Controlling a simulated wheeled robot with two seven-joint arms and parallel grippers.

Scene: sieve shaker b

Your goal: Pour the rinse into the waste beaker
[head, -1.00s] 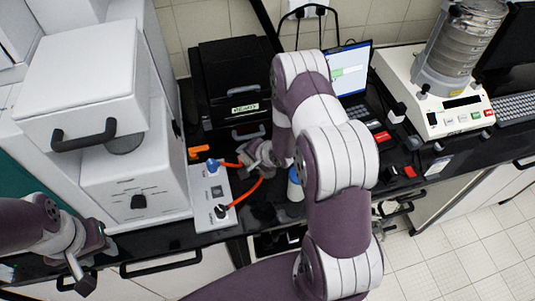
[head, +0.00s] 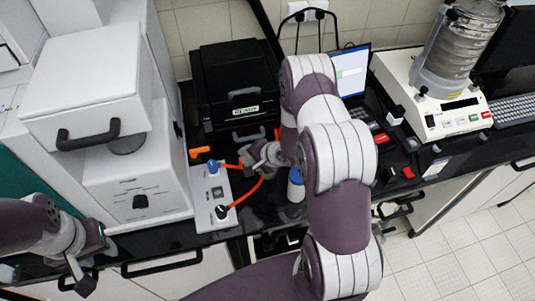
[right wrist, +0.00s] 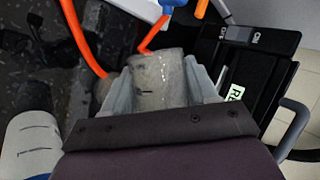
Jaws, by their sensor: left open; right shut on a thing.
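My right gripper (head: 255,156) is shut on a grey, translucent vessel with small dark marks, held above the dark bench beside the orange tubing. The vessel (right wrist: 160,80) shows between the two grey fingers in the right wrist view; its contents cannot be made out. A white and blue container (head: 296,186) stands just right of my right gripper, partly hidden by my arm. In the right wrist view a white cylinder with dark marks (right wrist: 32,145) is at the lower left. I cannot tell which thing is the waste beaker. My left gripper (head: 82,277) is open and empty at the lower left.
Orange tubes (head: 247,194) run from a white control box (head: 210,205) with blue and black fittings. A white cabinet (head: 138,180) stands left, a black device (head: 235,75) behind. A laptop (head: 352,70) and a sieve shaker (head: 430,95) stand right. Tiled floor is clear at lower right.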

